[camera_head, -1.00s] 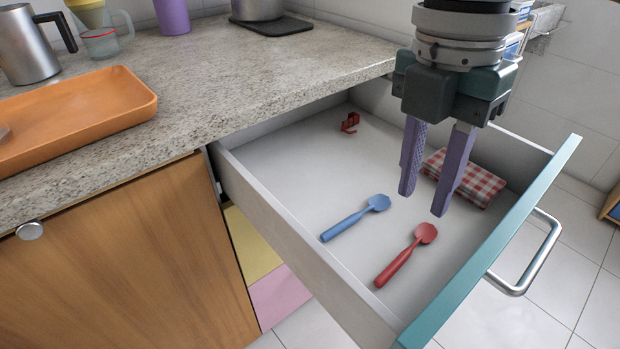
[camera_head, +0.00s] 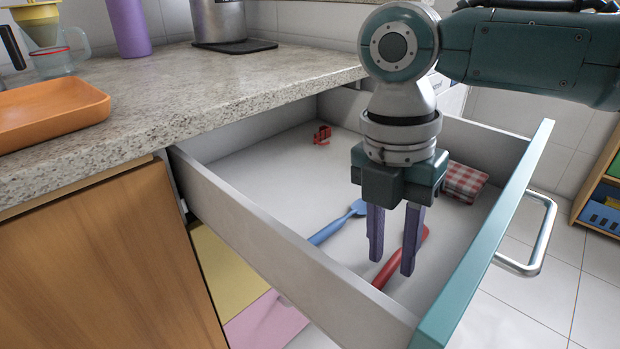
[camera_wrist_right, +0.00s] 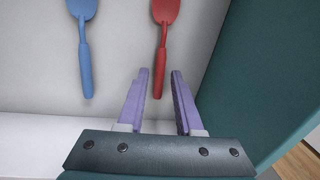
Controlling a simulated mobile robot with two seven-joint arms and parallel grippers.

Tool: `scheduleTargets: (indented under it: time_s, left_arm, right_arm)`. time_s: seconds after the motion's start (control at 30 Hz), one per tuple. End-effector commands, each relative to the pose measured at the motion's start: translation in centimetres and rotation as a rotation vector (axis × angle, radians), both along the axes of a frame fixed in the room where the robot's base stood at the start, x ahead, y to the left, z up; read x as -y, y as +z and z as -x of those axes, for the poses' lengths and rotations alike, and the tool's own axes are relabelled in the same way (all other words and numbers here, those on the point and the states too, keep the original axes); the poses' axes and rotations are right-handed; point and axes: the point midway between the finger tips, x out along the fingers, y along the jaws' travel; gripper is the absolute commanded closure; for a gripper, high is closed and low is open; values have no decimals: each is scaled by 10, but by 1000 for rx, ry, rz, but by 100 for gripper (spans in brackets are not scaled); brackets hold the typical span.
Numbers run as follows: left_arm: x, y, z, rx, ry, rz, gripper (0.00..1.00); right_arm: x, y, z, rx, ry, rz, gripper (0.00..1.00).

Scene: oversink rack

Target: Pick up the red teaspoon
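The red teaspoon (camera_head: 387,271) lies on the drawer floor, partly hidden behind my right gripper's fingers in the head view. In the wrist view the teaspoon (camera_wrist_right: 161,45) lies ahead, its bowl at the top edge and its handle end showing between the fingertips. My right gripper (camera_head: 392,267) is open and empty, pointing down over the handle. Its two purple fingers (camera_wrist_right: 160,73) stand apart in the wrist view; contact with the spoon cannot be told. My left gripper is not in view.
A blue teaspoon (camera_head: 330,229) lies to the left in the same open drawer. A red-checked cloth (camera_head: 465,182) and a small red item (camera_head: 322,134) lie farther back. The drawer's teal front (camera_head: 490,240) and grey side wall (camera_head: 270,235) stand close by.

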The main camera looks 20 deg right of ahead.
Motion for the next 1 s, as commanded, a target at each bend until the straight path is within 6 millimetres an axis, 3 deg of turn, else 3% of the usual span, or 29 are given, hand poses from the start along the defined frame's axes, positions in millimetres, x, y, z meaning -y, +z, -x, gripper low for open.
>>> scheduleTargets:
  time_s: [0.27,0.57,1.0]
  left_arm:
    - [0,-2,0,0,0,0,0]
    - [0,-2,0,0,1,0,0]
    - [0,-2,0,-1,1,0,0]
  right_arm:
    - [0,-6,1,1,0,0,66]
    - [1,-6,1,1,0,0,100]
    - [1,-6,1,1,0,0,100]
